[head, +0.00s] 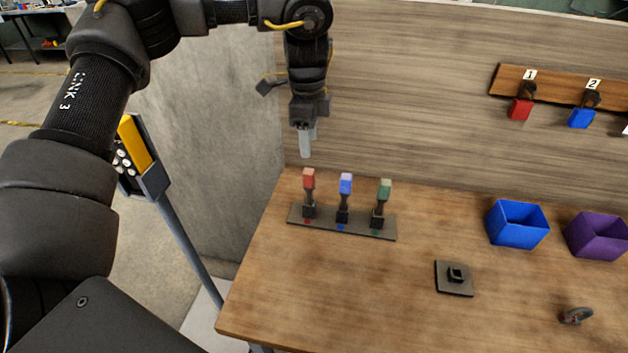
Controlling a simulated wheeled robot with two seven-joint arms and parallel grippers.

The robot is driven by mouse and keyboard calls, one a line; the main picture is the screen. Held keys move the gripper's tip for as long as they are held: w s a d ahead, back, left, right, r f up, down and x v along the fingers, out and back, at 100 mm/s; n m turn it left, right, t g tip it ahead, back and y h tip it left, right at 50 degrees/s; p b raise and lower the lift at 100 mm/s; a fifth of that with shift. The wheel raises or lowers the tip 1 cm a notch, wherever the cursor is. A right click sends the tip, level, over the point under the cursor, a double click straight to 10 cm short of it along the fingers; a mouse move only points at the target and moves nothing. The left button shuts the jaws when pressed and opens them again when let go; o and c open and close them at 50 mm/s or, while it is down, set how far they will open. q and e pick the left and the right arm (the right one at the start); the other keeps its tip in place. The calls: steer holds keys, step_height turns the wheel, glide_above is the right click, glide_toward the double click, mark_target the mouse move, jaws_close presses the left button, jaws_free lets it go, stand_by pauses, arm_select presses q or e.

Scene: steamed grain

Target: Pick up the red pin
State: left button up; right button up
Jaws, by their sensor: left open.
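The red pin (309,181) stands upright at the left end of a dark rack (360,229) on the wooden table. A blue pin (345,184) and a green pin (384,190) stand to its right in the same rack. My left gripper (306,150) points down just above the red pin, with a small gap between them. It is open and holds nothing. My right gripper is not in view.
A blue bin (518,224) and a purple bin (597,236) stand on the right. A small dark base (454,279) and a dark ring-shaped part (575,316) lie nearer the front. A numbered wall rack (558,88) holds coloured tags. The table's front left is clear.

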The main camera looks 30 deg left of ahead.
arm_select(q)
steer(key=shift+s+a+r, duration=0.1)
steer(key=shift+a+r, duration=0.1)
steer(key=shift+a, duration=0.05)
glide_above(309, 171)
step_height(309, 171, down, 5)
steer(key=shift+a+r, duration=0.1)
steer(key=shift+w+f, duration=0.2)
steer(key=shift+f, duration=0.25)
steer(key=shift+s+f+p, duration=0.15)
steer(key=shift+f+p, duration=0.05)
steer(key=shift+p, duration=0.2)
step_height(309, 171, down, 4)
steer(key=shift+f+p, duration=0.15)
steer(key=shift+p, duration=0.6)
steer(key=shift+f, duration=0.25)
steer(key=c, duration=1.1)
jaws_close()
